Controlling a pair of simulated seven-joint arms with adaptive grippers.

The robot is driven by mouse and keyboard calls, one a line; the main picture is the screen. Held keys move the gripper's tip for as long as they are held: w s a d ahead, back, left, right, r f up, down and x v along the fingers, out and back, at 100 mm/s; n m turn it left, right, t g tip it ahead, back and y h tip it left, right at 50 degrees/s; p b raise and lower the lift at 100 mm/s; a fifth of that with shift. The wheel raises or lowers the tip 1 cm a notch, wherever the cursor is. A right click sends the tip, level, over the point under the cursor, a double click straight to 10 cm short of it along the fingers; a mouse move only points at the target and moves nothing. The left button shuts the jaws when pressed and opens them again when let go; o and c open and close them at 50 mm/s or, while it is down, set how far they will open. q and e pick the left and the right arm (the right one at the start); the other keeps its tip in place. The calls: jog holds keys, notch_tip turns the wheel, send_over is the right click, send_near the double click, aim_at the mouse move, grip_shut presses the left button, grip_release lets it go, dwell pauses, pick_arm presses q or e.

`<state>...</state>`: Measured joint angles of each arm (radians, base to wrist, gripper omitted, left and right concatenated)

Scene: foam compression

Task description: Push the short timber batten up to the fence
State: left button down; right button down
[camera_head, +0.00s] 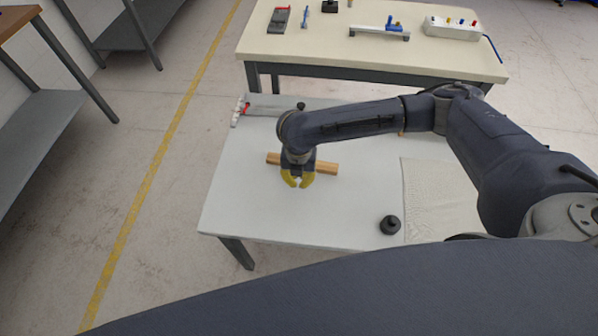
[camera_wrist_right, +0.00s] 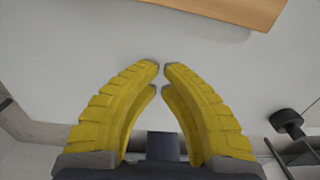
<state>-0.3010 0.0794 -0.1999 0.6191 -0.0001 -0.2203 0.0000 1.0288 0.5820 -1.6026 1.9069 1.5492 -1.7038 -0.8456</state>
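The timber batten (camera_head: 328,168) lies on the white table, roughly left to right, with its middle hidden behind my right gripper. Part of it shows at the top right of the right wrist view (camera_wrist_right: 232,8). My right gripper (camera_head: 298,184) points down, its yellow fingers just below the batten in the head view. In the wrist view its fingertips (camera_wrist_right: 161,67) nearly meet, with nothing between them and clear of the batten. A low grey bar (camera_head: 270,111) along the table's back left edge looks like the fence. The batten lies apart from it. My left gripper is not in view.
A black knob (camera_head: 300,106) stands by the bar's right end. A black weight (camera_head: 390,225) and a pale textured mat (camera_head: 436,195) are at the right of the table (camera_head: 250,205). The front left is clear. A second table (camera_head: 300,48) with tools stands behind.

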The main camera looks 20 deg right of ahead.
aim_at(300, 182)
notch_tip(300, 182, down, 4)
jog(key=shift+w+f, duration=0.1)
jog(key=shift+f, duration=0.05)
jog(key=shift+w+d, duration=0.25)
jog(key=shift+w, duration=0.25)
jog(key=shift+w+d, duration=0.25)
jog(key=shift+w, duration=0.25)
jog(key=shift+w+d, duration=0.3)
jog(key=shift+w, duration=0.45)
